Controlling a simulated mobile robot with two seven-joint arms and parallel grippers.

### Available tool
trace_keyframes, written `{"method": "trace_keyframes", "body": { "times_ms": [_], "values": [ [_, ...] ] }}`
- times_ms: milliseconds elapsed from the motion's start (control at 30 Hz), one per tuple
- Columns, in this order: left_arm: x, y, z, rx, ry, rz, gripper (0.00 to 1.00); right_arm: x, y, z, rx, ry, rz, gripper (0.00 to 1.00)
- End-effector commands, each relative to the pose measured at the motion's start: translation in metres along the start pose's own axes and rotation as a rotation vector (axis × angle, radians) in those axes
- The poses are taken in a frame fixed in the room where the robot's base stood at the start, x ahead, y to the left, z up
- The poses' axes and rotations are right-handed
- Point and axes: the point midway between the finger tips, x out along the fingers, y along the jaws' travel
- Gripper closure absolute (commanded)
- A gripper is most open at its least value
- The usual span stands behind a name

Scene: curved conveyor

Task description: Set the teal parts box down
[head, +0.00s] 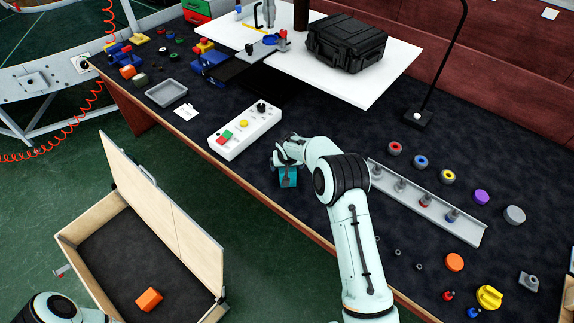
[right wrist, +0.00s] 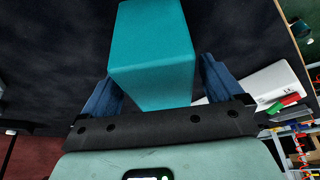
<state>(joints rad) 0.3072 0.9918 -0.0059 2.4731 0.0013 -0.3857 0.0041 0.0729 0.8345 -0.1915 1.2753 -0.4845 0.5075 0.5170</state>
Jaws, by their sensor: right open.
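The teal parts box (head: 288,181) rests on the dark table mat near its front edge, below the button panel. My right gripper (head: 283,163) is at the box, its arm reaching in from the lower right. In the right wrist view the teal box (right wrist: 152,50) stands between the two blue fingers of my open right gripper (right wrist: 160,95). A gap shows on the finger sides, and whether either finger touches the box I cannot tell. The wrist partly hides the box in the head view. Only a piece of my left arm shows at the bottom left; its gripper is out of view.
A white button panel (head: 245,130) lies just behind the box. A grey rail (head: 425,203) with knobs lies to the right. A grey tray (head: 166,93) sits further left. An open wooden crate (head: 75,232) with an orange block (head: 149,299) stands below the table edge.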

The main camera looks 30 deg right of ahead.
Motion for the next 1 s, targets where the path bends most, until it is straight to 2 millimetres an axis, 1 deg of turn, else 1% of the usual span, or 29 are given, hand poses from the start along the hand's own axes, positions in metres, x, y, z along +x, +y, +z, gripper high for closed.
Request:
{"method": "trace_keyframes", "body": {
  "times_ms": [33,167,400,500,600,700,800,1000],
  "values": [
    [-0.002,0.001,-0.001,0.001,0.001,0.0,0.32,-0.005,0.0,-0.003,0.0,0.002,-0.001,0.06],
    [0.005,-0.003,0.003,-0.001,-0.004,-0.001,0.32,-0.022,-0.001,-0.002,-0.001,0.004,-0.002,0.06],
    [0.015,-0.009,0.009,-0.004,-0.012,-0.004,0.32,-0.075,-0.001,-0.001,0.0,0.005,-0.002,0.06],
    [0.018,-0.01,0.01,-0.005,-0.014,-0.005,0.32,-0.094,-0.001,-0.001,0.0,0.003,-0.002,0.06],
    [0.018,-0.01,0.011,-0.005,-0.015,-0.005,0.32,-0.108,0.0,-0.001,0.0,0.003,-0.002,0.06],
    [0.019,-0.011,0.011,-0.005,-0.015,-0.005,0.32,-0.117,0.0,-0.001,0.0,0.001,0.0,0.06],
    [0.019,-0.011,0.011,-0.006,-0.016,-0.005,0.32,-0.122,0.0,-0.001,0.0,0.001,0.0,0.06],
    [0.019,-0.011,0.011,-0.005,-0.015,-0.005,0.32,-0.122,0.0,-0.001,0.0,0.0,0.0,0.06]
  ]
}}
